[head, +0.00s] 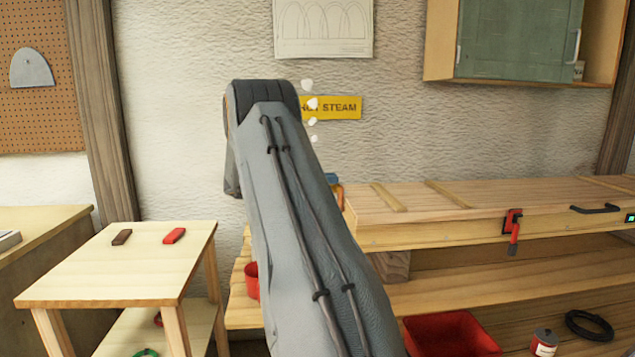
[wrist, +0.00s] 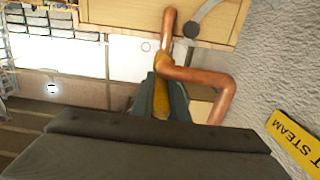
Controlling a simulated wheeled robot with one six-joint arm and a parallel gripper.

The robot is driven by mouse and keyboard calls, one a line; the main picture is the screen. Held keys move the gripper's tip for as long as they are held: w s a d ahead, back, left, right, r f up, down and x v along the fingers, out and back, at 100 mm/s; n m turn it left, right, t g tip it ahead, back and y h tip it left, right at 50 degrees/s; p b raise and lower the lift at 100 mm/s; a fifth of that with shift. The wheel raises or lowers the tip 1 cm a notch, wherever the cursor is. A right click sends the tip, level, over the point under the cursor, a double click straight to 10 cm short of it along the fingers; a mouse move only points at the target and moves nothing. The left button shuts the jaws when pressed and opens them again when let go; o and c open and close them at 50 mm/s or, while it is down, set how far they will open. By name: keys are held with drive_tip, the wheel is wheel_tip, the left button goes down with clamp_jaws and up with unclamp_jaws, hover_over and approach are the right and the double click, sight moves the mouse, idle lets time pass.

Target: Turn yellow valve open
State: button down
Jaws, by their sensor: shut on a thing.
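The yellow valve lever (wrist: 160,103) sits on a bent copper pipe (wrist: 196,74) in the wrist view. My gripper (wrist: 160,92) is shut on the lever, with one dark finger on each side of it. The lever's near part is hidden behind my gripper's body. In the head view my own arm covers the valve and my gripper.
A yellow steam sign (head: 343,107) hangs on the wall, with white puffs (head: 312,103) beside it. A long wooden box (head: 430,230) with a red clamp (head: 513,230) lies to the right. A small table (head: 100,270) stands left.

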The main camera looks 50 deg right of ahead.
drive_tip(key=shift+d+r, duration=0.1)
drive_tip(key=shift+r, duration=0.05)
drive_tip(key=c, duration=1.7)
unclamp_jaws()
drive_tip(key=shift+s, duration=0.1)
drive_tip(key=b+v, duration=0.1)
drive_tip(key=v, duration=0.7)
drive_tip(key=shift+d+b, duration=0.1)
drive_tip(key=shift+b, duration=0.25)
